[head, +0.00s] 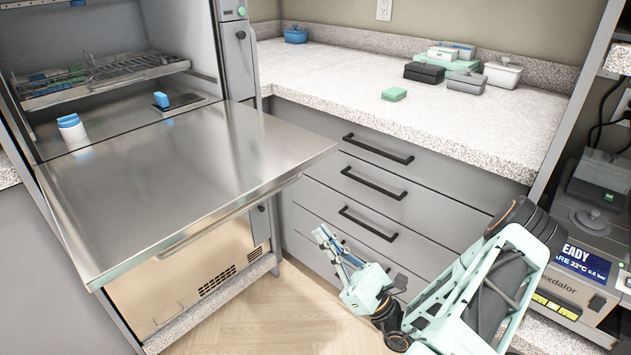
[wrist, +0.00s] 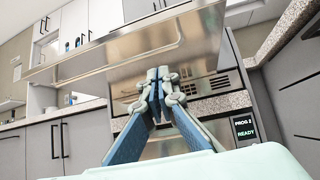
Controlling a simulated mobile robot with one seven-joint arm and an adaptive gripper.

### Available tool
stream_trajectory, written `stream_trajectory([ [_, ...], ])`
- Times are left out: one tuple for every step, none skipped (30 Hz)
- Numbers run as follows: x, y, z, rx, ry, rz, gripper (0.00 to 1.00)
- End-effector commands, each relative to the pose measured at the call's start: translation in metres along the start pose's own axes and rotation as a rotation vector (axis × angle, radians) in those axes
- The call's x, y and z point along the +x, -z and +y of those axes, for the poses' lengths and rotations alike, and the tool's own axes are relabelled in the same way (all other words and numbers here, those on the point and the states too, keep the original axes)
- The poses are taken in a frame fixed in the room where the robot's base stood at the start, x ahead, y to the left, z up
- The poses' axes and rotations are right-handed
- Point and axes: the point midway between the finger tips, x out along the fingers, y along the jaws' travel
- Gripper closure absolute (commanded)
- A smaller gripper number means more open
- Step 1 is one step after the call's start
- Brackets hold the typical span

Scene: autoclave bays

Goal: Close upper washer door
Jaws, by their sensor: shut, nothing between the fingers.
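The upper washer door (head: 180,180) is a steel panel folded down and lying about level in the head view, hinged at the washer opening. Its underside (wrist: 170,50) shows above my gripper in the wrist view. My gripper (head: 322,234) is shut and empty, to the right of the door's front right corner and in front of the drawers. In the wrist view its fingertips (wrist: 158,74) meet, pointing toward the washer below the door. The washer chamber (head: 80,60) is open, with a wire rack (head: 100,75) inside. No contact between gripper and door is visible.
A lower steel panel (head: 190,265) sits beneath the open door. Grey drawers with black handles (head: 375,188) stand to the right under a speckled counter (head: 330,75) holding small boxes. A tabletop autoclave (head: 580,275) is at far right. Wood floor (head: 270,320) is clear in front.

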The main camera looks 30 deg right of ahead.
Motion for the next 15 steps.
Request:
stream_trajectory([
  [-0.013,-0.001,-0.009,-0.027,0.047,-0.019,1.0],
  [-0.017,-0.004,-0.013,-0.041,0.068,-0.027,1.0],
  [-0.021,-0.006,-0.017,-0.055,0.089,-0.035,1.0],
  [-0.023,-0.007,-0.019,-0.064,0.101,-0.04,1.0],
  [-0.024,-0.008,-0.021,-0.071,0.11,-0.043,1.0],
  [-0.024,-0.009,-0.022,-0.076,0.116,-0.045,1.0],
  [-0.023,-0.01,-0.023,-0.078,0.118,-0.047,1.0],
  [-0.021,-0.01,-0.023,-0.079,0.118,-0.047,1.0],
  [-0.017,-0.011,-0.024,-0.079,0.117,-0.047,1.0],
  [-0.013,-0.011,-0.024,-0.079,0.116,-0.047,1.0],
  [-0.008,-0.011,-0.024,-0.079,0.115,-0.047,1.0],
  [-0.002,-0.011,-0.024,-0.077,0.113,-0.047,1.0],
  [0.004,-0.011,-0.025,-0.077,0.114,-0.047,1.0],
  [0.01,-0.011,-0.026,-0.078,0.112,-0.047,1.0],
  [0.018,-0.011,-0.027,-0.077,0.112,-0.046,1.0],
])
